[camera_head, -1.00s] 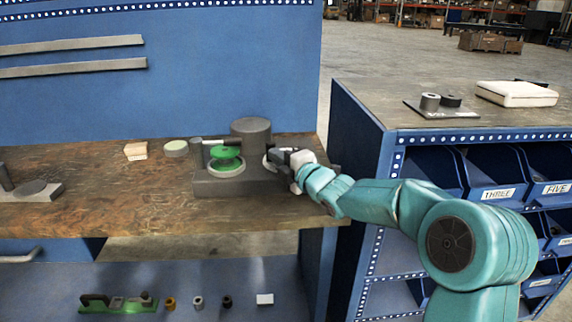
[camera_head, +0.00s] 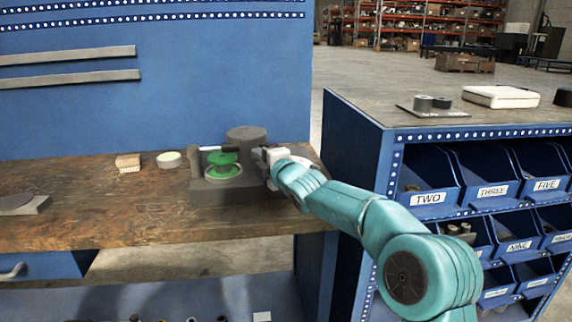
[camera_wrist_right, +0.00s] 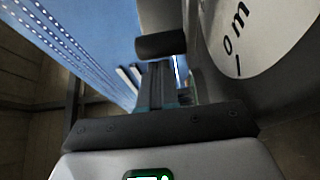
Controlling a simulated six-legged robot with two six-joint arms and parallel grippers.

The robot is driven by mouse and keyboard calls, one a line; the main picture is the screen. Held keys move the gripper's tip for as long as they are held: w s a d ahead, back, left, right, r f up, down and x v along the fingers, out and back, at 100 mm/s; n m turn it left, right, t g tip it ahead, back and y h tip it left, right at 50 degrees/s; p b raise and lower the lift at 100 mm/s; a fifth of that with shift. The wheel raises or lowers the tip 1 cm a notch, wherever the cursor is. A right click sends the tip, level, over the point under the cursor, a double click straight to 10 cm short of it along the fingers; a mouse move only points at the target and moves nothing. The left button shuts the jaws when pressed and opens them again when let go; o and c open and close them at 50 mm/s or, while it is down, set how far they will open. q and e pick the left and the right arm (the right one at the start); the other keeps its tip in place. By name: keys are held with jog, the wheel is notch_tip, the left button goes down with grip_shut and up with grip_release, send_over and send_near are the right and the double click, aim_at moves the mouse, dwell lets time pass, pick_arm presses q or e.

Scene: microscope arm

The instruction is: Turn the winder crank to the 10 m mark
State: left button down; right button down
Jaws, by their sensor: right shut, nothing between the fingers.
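The winder is a grey block (camera_head: 222,198) on the wooden bench, with a green spool (camera_head: 222,172) on top and a grey cylinder (camera_head: 247,134) behind. My right gripper (camera_head: 264,163) is at the winder's right side, with its fingers mostly hidden in the head view. In the right wrist view, my right gripper (camera_wrist_right: 165,84) is shut and empty. A dark cylindrical handle (camera_wrist_right: 160,44) shows just beyond the fingers; I cannot tell if they touch. A white dial (camera_wrist_right: 246,38) with black "10 m" lettering is at the upper right. My left gripper is out of view.
A wooden block (camera_head: 128,163) and a round pale-topped disc (camera_head: 169,160) lie on the bench left of the winder. A blue cabinet (camera_head: 350,150) with labelled bins stands on the right. Blue panelling rises behind the bench.

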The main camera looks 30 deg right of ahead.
jog(key=shift+w+p, duration=0.55)
jog(key=shift+w, duration=0.5)
jog(key=shift+w+d, duration=0.15)
jog(key=shift+w, duration=0.2)
dwell(0.5)
